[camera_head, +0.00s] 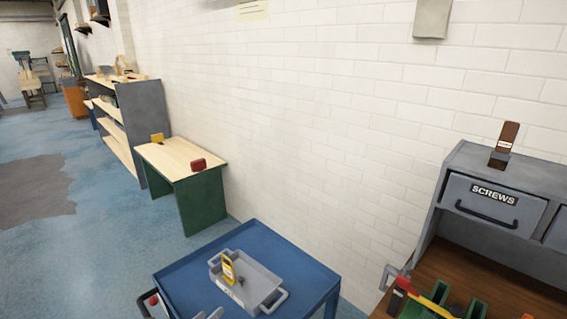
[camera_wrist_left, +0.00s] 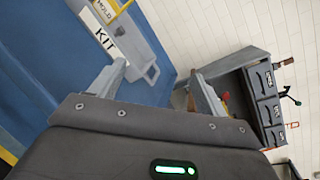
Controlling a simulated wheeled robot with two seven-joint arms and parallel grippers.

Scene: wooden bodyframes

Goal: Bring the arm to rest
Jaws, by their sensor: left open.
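My left gripper (camera_head: 182,308) shows only at the bottom edge of the head view, its grey fingertips by the near left corner of the blue table. In the left wrist view both fingers of the left gripper (camera_wrist_left: 157,86) stand wide apart with nothing between them. A grey tray marked KIT (camera_head: 262,293) sits on the blue table (camera_head: 285,247), with a yellow tag (camera_head: 228,268) and a small dark part in it. The tray also shows at the upper left of the wrist view (camera_wrist_left: 139,52), apart from the fingers. I see no right gripper.
A workbench (camera_head: 487,272) stands at the right, with a SCREWS drawer (camera_head: 493,200) and green and yellow items. A green-sided table (camera_head: 200,203) and a shelf unit (camera_head: 145,118) stand along the white brick wall. Blue floor (camera_head: 95,240) is open at the left.

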